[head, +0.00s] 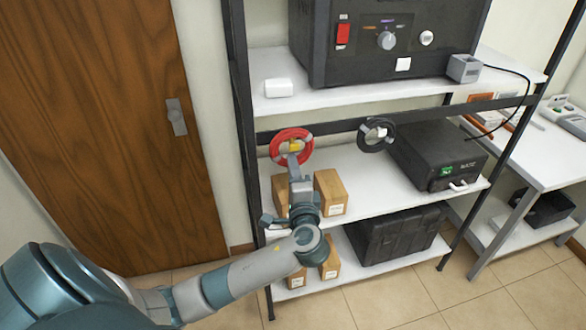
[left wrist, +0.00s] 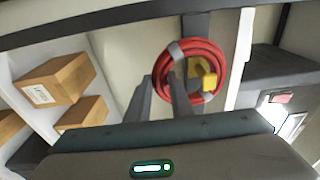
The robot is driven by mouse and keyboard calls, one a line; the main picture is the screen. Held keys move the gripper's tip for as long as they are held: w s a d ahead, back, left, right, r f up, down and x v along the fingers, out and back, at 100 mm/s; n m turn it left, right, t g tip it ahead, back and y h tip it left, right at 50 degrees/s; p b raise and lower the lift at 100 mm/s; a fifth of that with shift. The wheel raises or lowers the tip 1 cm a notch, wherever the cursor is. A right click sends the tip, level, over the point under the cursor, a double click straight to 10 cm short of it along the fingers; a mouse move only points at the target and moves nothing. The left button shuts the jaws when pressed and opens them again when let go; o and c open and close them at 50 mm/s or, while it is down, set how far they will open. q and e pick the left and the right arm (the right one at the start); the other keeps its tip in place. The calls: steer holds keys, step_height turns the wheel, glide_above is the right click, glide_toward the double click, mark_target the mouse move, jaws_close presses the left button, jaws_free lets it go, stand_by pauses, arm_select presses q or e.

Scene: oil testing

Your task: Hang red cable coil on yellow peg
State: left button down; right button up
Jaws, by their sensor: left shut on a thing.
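The red cable coil (head: 278,138) is a ring with grey bands, held up against the dark crossbar of the shelf rack. The yellow peg (head: 295,146) shows inside the ring's opening. In the left wrist view the coil (left wrist: 219,62) surrounds the yellow peg (left wrist: 204,76), whose end overlaps the ring's inner right edge, so the peg appears to pass through it. My left gripper (head: 293,162) is shut on the lower part of the coil. Its fingers (left wrist: 163,88) reach the coil's lower left side in the wrist view. My right gripper is not in view.
A black cable coil (head: 364,136) hangs to the right on the same crossbar (head: 340,126). Cardboard boxes (head: 331,192) stand on the shelf below, close to my left gripper. A black device (head: 437,155) stands further right. A white box (head: 278,87) lies on the shelf above.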

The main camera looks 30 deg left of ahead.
arm_select(q)
steer(key=c, duration=1.5)
jaws_free()
steer(key=shift+d, duration=0.15)
steer(key=shift+b+v, duration=2.45)
steer(key=shift+v, duration=6.2)
steer(key=shift+f, duration=0.1)
